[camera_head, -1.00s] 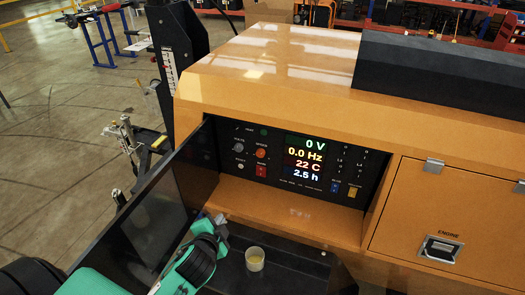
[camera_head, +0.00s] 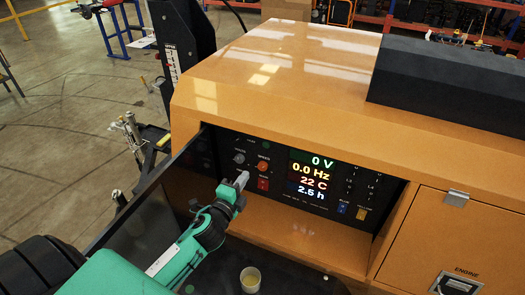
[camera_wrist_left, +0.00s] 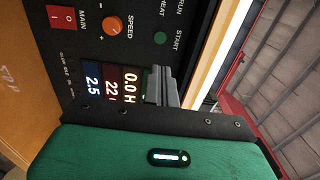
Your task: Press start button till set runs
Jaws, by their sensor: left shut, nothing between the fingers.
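The green START button (camera_head: 265,145) sits near the top of the black control panel (camera_head: 276,203) of an orange generator set. It also shows in the left wrist view (camera_wrist_left: 160,38), with its label beside it. The lit display (camera_head: 312,175) reads 0 V, 0.0 Hz, 22 C and 2.5 h. My left gripper (camera_head: 242,180) is shut and empty in front of the panel, below and left of the button in the head view. In the left wrist view its grey fingers (camera_wrist_left: 161,86) appear apart from the button and cover part of the display. My right gripper is not in view.
An orange SPEED knob (camera_head: 264,166) and a red MAIN switch (camera_head: 263,184) are close to the fingers. A black open door (camera_head: 140,222) stands left of the recess. A small cup (camera_head: 250,280) stands in front. An ENGINE hatch (camera_head: 450,245) is at right.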

